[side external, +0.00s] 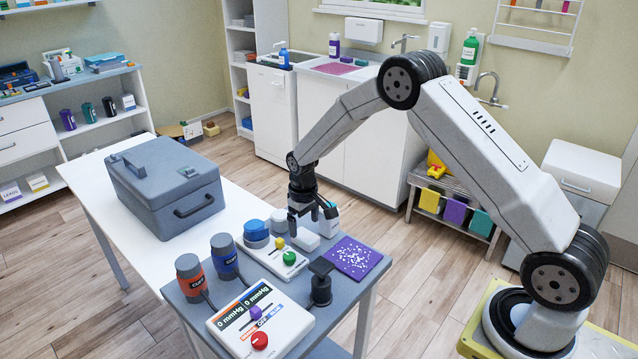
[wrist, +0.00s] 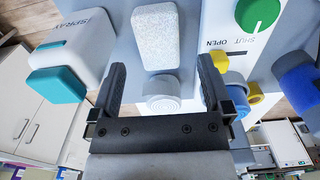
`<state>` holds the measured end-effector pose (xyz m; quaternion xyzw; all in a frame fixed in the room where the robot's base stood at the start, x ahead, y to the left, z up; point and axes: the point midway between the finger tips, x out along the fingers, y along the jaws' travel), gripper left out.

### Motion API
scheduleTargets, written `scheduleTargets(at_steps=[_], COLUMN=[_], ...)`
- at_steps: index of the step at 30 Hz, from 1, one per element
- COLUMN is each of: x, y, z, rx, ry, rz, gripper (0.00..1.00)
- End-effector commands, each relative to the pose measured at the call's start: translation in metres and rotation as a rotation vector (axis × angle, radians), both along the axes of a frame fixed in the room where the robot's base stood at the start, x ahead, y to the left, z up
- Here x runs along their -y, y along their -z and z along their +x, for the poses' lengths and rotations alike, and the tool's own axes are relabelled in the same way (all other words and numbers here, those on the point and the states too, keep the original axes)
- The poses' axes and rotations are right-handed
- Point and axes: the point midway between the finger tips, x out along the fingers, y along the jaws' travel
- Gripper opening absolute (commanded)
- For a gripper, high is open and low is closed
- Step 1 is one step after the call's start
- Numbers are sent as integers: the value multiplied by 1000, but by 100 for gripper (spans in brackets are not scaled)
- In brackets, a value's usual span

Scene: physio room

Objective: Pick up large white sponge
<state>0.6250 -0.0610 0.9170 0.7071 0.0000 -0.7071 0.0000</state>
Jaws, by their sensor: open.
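A large white sponge (wrist: 157,38), a speckled rounded block, lies on the grey tabletop ahead of the fingers in the wrist view. In the side external view a white block (side external: 306,242) below my gripper (side external: 313,212) looks like the same sponge. My gripper is open and empty above the table. In the wrist view its two fingers (wrist: 162,72) stand apart, left and right of the sponge's near end. A white ringed round item (wrist: 163,98) sits between the fingers, nearer the palm. I cannot tell the height gap to the sponge.
A white spray bottle with a teal cap (wrist: 57,85) stands close left in the wrist view. A panel with a green knob (wrist: 257,12) is on the right. A speckled purple mat (side external: 352,257), a black stand (side external: 320,282), cuff canisters (side external: 190,275) and a grey case (side external: 165,185) surround the spot.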

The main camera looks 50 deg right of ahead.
Motion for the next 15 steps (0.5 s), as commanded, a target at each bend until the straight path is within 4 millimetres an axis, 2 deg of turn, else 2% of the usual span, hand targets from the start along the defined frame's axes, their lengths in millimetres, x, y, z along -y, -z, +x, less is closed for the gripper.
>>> scheduleTargets(at_steps=[12, 15], x=[2, 2], y=[42, 47], z=[-1, 0], rx=[-1, 1], ry=[0, 0], rz=[0, 0], gripper=[100, 100])
